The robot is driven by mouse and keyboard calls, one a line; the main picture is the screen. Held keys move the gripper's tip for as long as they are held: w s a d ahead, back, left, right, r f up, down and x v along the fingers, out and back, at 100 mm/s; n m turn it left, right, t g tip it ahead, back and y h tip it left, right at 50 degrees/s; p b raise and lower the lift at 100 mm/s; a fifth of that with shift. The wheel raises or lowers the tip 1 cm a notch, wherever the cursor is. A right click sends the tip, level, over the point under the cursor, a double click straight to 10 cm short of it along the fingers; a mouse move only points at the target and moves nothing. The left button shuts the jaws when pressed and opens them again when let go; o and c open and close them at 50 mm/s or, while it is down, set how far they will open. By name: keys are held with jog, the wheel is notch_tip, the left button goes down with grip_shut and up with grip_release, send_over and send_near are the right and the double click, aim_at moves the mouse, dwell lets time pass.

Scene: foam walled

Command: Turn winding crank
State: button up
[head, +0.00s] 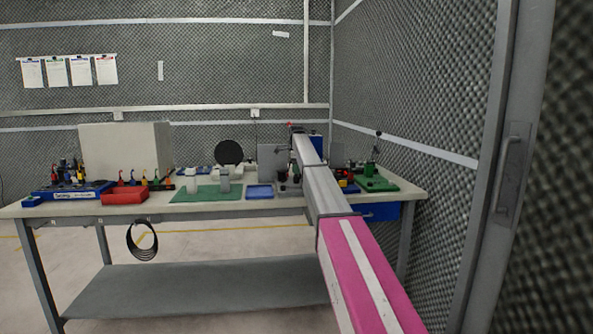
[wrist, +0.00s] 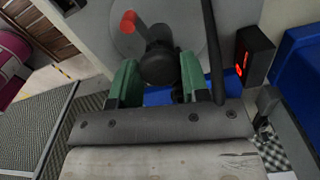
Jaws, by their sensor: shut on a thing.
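In the wrist view, a round grey disc (wrist: 185,25) stands ahead of my gripper. A short red knob (wrist: 128,22) sticks out at its upper left, beside a dark arm-like part. A black round knob (wrist: 158,66) sits in front of the disc. My gripper (wrist: 157,72) has its green fingers on either side of this black knob, shut on it. The winding crank seems to be made of these parts, but its full shape is partly hidden. In the head view, my arm reaches to the right part of the bench and hides the crank and my fingers.
The bench (head: 130,210) holds a red tray (head: 125,195), a green mat (head: 205,193), a blue tray (head: 260,191) and a pale box (head: 125,150). A black box with a red light (wrist: 253,55) stands close right of my gripper. A foam wall rises at the right.

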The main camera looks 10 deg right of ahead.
jog(key=shift+n, duration=16.2)
jog(key=shift+n, duration=0.6)
